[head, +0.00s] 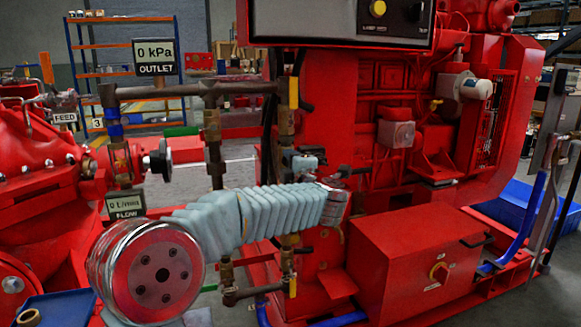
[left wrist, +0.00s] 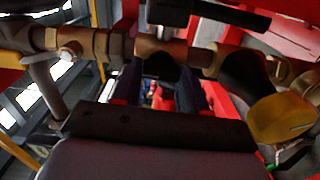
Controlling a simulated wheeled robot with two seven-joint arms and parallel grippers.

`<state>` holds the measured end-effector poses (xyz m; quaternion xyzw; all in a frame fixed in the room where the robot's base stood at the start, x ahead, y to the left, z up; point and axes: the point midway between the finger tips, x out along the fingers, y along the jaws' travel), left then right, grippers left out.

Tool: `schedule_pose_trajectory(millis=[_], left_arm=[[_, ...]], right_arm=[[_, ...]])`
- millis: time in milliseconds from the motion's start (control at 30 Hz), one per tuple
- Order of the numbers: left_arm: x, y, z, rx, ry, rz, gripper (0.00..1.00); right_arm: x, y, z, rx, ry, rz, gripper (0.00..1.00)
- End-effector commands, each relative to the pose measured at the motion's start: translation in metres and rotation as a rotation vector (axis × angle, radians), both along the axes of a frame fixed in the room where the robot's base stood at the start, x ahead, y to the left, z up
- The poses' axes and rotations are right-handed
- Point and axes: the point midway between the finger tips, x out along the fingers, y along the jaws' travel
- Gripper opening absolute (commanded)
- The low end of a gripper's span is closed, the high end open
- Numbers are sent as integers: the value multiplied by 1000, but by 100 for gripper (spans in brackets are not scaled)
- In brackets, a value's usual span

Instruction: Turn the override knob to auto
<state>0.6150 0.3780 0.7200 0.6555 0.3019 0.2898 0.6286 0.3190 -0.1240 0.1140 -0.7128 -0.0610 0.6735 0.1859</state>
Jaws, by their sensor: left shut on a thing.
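My left arm comes in from the lower left in the head view, in a pale blue sleeve. Its gripper (head: 308,163) is at the vertical pipe in the middle. In the left wrist view the two dark fingers (left wrist: 160,82) reach up to a brass pipe fitting (left wrist: 150,47) and are shut on a small dark part under it. This seems to be the override knob (left wrist: 164,66), but the fingers and fitting hide most of it. I cannot read its setting or see any auto mark. My right gripper is in neither view.
A yellow handle (left wrist: 282,118) is close at the right of the fingers in the wrist view. Pipes (head: 190,91) surround the gripper. A control panel (head: 340,18) is above.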

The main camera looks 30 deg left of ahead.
Motion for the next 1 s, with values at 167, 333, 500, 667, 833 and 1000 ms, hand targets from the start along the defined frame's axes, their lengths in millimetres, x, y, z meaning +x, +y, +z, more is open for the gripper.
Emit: schedule_pose_trajectory(millis=[167,333,500,667,833,1000], left_arm=[[-1,1,-1,-6,-6,4,12],[-1,1,-1,-7,-5,4,12],[-1,1,-1,-6,-4,3,55],[0,1,-1,-5,-5,2,68],[0,0,0,-5,-4,1,68],[-7,-9,0,-5,-4,-1,68]], right_arm=[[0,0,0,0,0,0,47],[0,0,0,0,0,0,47],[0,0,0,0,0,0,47],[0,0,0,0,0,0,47],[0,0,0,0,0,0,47],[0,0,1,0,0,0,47]])
